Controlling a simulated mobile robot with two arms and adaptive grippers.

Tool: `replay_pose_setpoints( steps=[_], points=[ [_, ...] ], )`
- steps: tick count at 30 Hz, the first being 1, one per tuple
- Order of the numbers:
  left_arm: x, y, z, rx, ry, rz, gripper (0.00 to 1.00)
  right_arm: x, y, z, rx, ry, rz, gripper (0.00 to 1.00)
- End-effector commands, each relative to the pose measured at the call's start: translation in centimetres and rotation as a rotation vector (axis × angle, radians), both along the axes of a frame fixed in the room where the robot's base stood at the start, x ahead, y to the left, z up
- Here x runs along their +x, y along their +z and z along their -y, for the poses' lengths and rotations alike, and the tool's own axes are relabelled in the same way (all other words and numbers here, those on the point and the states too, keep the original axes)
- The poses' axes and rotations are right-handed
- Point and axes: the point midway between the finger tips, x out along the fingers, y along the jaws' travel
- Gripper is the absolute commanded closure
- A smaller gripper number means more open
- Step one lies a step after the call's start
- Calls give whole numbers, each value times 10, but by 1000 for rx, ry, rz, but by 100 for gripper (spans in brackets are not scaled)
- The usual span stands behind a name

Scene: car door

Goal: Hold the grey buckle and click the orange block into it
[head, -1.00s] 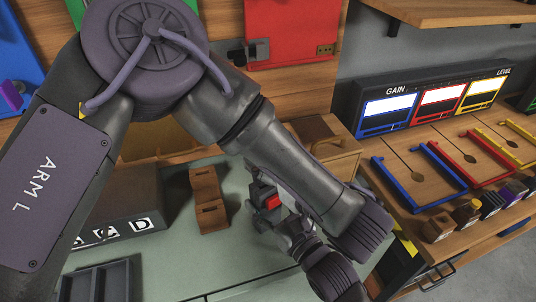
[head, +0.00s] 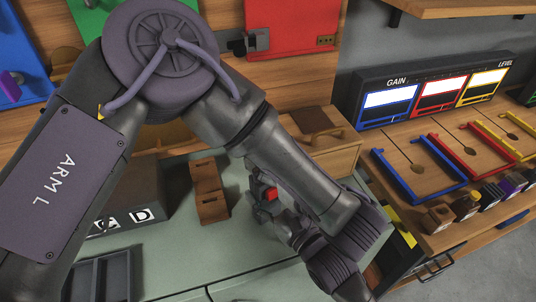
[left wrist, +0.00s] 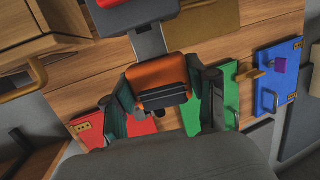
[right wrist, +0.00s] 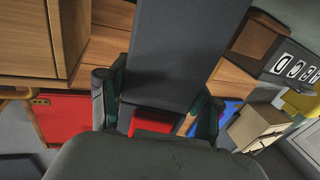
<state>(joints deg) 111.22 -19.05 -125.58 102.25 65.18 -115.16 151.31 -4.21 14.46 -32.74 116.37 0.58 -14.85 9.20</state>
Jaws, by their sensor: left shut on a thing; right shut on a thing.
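My left gripper (left wrist: 165,100) is shut on the orange block (left wrist: 162,76), which has a dark lower part. A grey tongue-like piece (left wrist: 149,42) rises from the block toward a wider grey part at the top edge. I cannot tell whether they are joined. My right gripper (right wrist: 155,110) is shut on the grey buckle (right wrist: 185,45), a long slab with a red part (right wrist: 152,122) at its near end. In the head view a small red part (head: 270,194) shows beside the left arm. That arm hides most of both grippers and the block there.
A wooden two-slot holder (head: 209,190) and a dark lettered box (head: 125,200) stand on the pale bench (head: 180,255). A wooden box (head: 325,140) is behind the arm. A side bench holds coloured frames (head: 430,170). Coloured panels (left wrist: 212,105) hang on the wooden wall.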

Motion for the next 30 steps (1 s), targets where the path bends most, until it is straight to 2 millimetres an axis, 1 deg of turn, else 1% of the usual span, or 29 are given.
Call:
replay_pose_setpoints(
  steps=[9, 10, 12, 15, 25, 28, 30],
  points=[
    [0, -8, 0, -1, 1, 0, 78, 0, 0, 0, 0, 0, 0, 83],
    [0, -8, 0, -1, 1, 0, 39, 0, 0, 0, 0, 0, 0, 83],
    [0, -8, 0, -1, 1, 0, 28, 0, 0, 0, 0, 0, 0, 83],
    [0, -8, 0, 0, 1, 0, 13, 0, 0, 0, 0, 0, 0, 83],
    [0, -7, 0, -1, 0, -1, 13, 0, 0, 0, 0, 1, 0, 83],
    [1, 2, 0, -1, 0, 1, 13, 0, 0, 0, 0, 0, 0, 83],
    [1, 13, 0, 0, 1, 3, 13, 0, 0, 0, 0, 0, 0, 83]
  ],
)
